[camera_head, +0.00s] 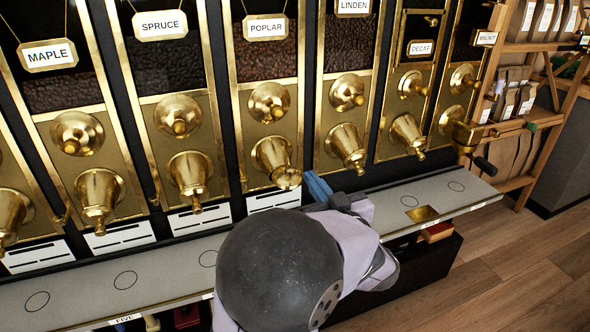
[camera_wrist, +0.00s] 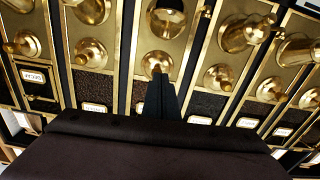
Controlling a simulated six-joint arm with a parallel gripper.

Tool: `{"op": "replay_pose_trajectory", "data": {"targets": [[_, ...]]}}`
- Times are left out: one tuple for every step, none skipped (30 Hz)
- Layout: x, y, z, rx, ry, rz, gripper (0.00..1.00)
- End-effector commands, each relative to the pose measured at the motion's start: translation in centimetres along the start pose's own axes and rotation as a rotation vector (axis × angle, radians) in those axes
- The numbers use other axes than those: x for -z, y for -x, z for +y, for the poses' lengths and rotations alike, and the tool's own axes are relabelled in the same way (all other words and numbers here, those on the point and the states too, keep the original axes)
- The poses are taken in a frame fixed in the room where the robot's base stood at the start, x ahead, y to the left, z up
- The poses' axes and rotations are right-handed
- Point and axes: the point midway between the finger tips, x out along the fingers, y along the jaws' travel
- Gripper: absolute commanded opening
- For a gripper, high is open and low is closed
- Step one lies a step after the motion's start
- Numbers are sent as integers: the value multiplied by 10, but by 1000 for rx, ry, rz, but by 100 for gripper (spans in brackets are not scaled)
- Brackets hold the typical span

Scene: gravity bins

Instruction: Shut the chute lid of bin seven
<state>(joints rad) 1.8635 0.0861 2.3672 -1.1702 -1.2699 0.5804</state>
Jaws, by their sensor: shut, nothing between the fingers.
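A row of brass-framed bins has brass chutes low on the front. No number seven is readable; counting from FIVE on the shelf edge, the POPLAR bin (camera_head: 266,40) seems to be seven. Its chute (camera_head: 270,155) ends in a wide round brass piece, unlike the narrow tips beside it; I cannot tell exactly how its lid sits. My gripper (camera_head: 316,186) is shut and empty, just right of and a little below this chute end. In the wrist view, upside down, the shut fingers (camera_wrist: 160,98) point up at the bin fronts. My wrist hides the shelf below.
A grey shelf (camera_head: 72,290) with printed circles runs under the chutes. The SPRUCE chute (camera_head: 188,172) and LINDEN chute (camera_head: 346,143) stand close on either side. A black-handled brass device (camera_head: 466,138) juts out at right, beside a wooden rack (camera_head: 528,125).

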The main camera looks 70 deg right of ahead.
Motion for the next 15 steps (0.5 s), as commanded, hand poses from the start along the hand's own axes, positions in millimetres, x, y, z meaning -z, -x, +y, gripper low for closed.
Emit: {"op": "replay_pose_trajectory", "data": {"targets": [[3, 0, -2, 8, -20, 13, 0], [3, 0, -2, 8, -31, 13, 0], [3, 0, -2, 7, -39, 12, 0], [3, 0, -2, 6, -43, 11, 0], [3, 0, -2, 6, -46, 11, 0], [3, 0, -2, 6, -47, 11, 0], [3, -1, -1, 6, -47, 10, 0], [2, -1, -1, 6, -47, 10, 0], [2, -3, -1, 6, -46, 10, 0], [2, -4, -1, 6, -46, 10, 0], [2, -6, -2, 6, -46, 10, 0], [3, -9, -2, 7, -46, 10, 0], [3, -11, -2, 7, -46, 11, 0], [3, -14, -2, 7, -45, 10, 0], [3, -19, -2, 8, -45, 10, 0]]}}
